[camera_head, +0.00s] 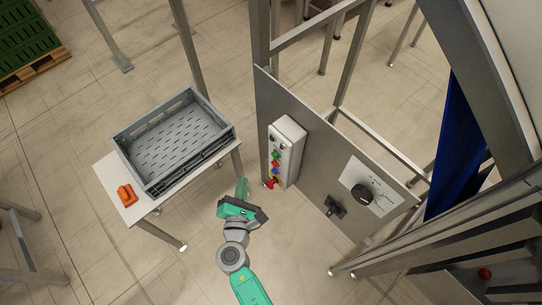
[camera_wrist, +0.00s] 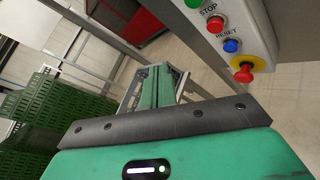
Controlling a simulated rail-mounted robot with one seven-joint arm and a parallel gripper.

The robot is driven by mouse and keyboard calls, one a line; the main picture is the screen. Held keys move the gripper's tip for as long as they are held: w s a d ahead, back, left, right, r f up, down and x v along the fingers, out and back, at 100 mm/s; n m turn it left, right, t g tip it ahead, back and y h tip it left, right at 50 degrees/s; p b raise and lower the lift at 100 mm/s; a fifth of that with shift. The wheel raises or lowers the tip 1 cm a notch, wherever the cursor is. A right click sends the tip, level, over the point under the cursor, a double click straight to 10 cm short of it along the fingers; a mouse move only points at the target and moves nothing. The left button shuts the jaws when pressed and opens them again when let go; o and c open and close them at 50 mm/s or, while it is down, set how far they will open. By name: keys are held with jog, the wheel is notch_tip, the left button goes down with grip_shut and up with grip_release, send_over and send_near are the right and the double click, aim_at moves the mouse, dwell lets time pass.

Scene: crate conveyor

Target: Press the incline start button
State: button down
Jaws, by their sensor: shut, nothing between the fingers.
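The grey control box (camera_head: 291,133) is mounted on a metal panel right of my gripper (camera_head: 243,187). It carries a column of buttons, including a green button (camera_head: 276,154) that also shows cut off at the top edge of the wrist view (camera_wrist: 193,3). Below it in the wrist view are a red button marked STOP (camera_wrist: 215,24), a blue button marked RESET (camera_wrist: 231,45) and a red mushroom button on yellow (camera_wrist: 243,71). No start label is readable. My gripper's green fingers (camera_wrist: 158,82) are shut and empty, apart from the box and left of its lower end.
A grey crate (camera_head: 125,140) stands on a small white table at left, beside an orange object (camera_head: 126,195). The metal panel (camera_head: 325,165) also bears a black rotary knob (camera_head: 361,193) and a black switch (camera_head: 335,206). Metal frame legs stand around; open floor lies below the table.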

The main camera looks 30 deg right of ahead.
aim_at(274, 156)
jog(key=w+d, duration=0.1)
jog(key=d, duration=0.7)
jog(key=shift+w+d+b, duration=0.35)
jog(key=shift+b, duration=0.05)
jog(key=shift+d, duration=0.1)
dwell(1.9)
jog(key=shift+w+d, duration=0.1)
jog(key=shift+d, duration=0.2)
jog(key=shift+w+d, duration=0.1)
jog(key=shift+d, duration=0.35)
dwell(0.8)
jog(key=shift+a, duration=0.1)
jog(key=shift+s+a, duration=0.2)
jog(key=shift+a, duration=0.5)
